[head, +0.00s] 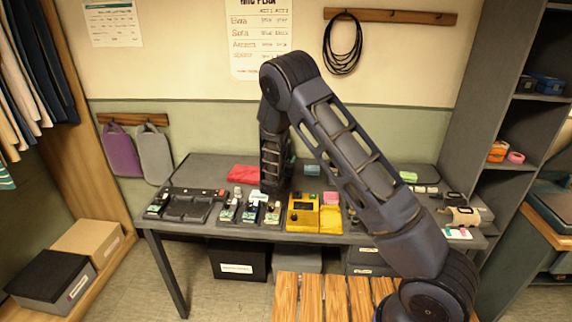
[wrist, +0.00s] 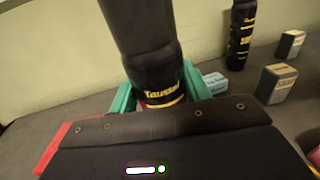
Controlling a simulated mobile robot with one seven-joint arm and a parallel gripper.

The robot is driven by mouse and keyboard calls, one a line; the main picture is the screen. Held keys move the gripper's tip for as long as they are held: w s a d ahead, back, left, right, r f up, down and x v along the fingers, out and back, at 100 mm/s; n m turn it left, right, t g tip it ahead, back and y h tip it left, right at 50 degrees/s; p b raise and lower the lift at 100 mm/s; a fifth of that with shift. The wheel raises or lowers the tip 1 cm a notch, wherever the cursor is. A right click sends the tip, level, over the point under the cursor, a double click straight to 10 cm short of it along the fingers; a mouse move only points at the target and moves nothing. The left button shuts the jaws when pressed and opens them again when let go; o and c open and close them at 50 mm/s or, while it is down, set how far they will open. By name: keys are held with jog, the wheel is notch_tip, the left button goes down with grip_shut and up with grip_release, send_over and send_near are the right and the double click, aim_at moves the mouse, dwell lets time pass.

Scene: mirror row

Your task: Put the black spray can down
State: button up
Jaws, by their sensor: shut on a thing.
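The black spray can (wrist: 145,50) with gold lettering stands large between the green fingers of my gripper (wrist: 160,94) in the wrist view. My gripper is shut on its lower part. The can's top runs out of the picture and its base is hidden behind the gripper body, so I cannot tell whether it touches the table. In the head view my arm reaches down to the back middle of the grey table (head: 200,165); my fingers and the can are hidden there.
A second black can (wrist: 241,35) and small boxes (wrist: 278,82) stand behind to the right. A red cloth (head: 243,173) lies left of my arm. A black tray (head: 187,207), small bottles and a yellow box (head: 302,212) fill the table's front. Bare table shows at the back left.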

jog(key=r, duration=0.8)
jog(key=shift+w+a+r, duration=0.1)
jog(key=shift+a+r, duration=0.2)
jog(key=shift+r, duration=0.05)
jog(key=w+a+r, duration=0.3)
jog(key=a+r, duration=0.9)
jog(key=a, duration=0.4)
notch_tip(320, 180, down, 20)
jog(key=shift+a+r, duration=0.2)
jog(key=shift+r, duration=0.05)
jog(key=shift+s+f, duration=0.1)
jog(key=shift+f, duration=0.05)
jog(key=o, duration=1.2)
jog(key=s, duration=0.4)
jog(key=s+a, duration=0.1)
jog(key=s, duration=0.3)
jog(key=s+a, duration=0.1)
jog(key=s, duration=0.2)
jog(key=shift+s+a, duration=0.15)
jog(key=shift+s, duration=0.25)
jog(key=shift+r, duration=0.2)
